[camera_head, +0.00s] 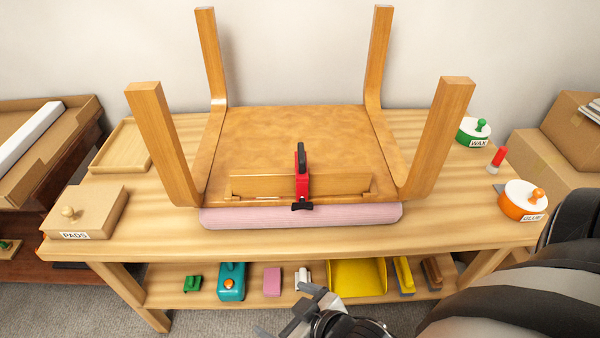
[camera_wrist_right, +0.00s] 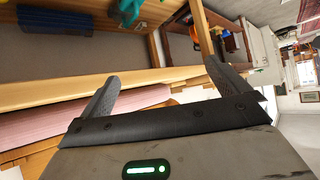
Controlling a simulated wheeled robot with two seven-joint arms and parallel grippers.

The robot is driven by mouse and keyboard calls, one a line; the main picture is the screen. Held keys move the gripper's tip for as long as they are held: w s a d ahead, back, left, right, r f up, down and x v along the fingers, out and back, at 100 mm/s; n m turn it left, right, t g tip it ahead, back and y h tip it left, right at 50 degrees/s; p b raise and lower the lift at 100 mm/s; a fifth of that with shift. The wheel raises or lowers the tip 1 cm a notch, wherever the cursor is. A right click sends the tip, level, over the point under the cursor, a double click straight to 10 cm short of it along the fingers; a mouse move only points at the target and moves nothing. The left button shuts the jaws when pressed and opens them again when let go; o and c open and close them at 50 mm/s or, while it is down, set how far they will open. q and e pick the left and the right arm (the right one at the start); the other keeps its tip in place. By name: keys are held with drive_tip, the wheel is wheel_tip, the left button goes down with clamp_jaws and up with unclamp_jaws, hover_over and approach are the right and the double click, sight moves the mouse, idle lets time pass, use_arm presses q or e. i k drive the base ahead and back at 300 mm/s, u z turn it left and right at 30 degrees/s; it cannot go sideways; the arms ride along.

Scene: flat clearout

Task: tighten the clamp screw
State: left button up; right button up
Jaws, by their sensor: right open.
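The red clamp (camera_head: 303,187) grips the front rail (camera_head: 250,186) of an upside-down wooden chair or stool on the workbench. Its black bar (camera_head: 301,157) stands upright, and a black screw handle (camera_head: 302,206) shows at its lower front end, above a rolled pink pad (camera_head: 350,215). My right gripper (camera_head: 288,311) is open and empty, in front of the bench and below the clamp, apart from it. The right wrist view shows its spread fingers (camera_wrist_right: 160,76) with nothing between them; I cannot make out the clamp there. My left gripper is not in view.
The bench's front edge (camera_head: 270,248) lies between my right gripper and the clamp. The chair legs (camera_head: 440,130) stand up at each side. A PADS box (camera_head: 98,205) is at left; a GLUE pot (camera_head: 517,208) and WAX pot (camera_head: 473,135) are at right. The lower shelf holds a yellow dustpan (camera_head: 357,280).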

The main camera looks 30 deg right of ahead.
sight(302, 204)
drive_tip(key=k, duration=0.5)
drive_tip(key=u, duration=1.3)
drive_tip(key=i, duration=0.9)
drive_tip(key=z, duration=1.9)
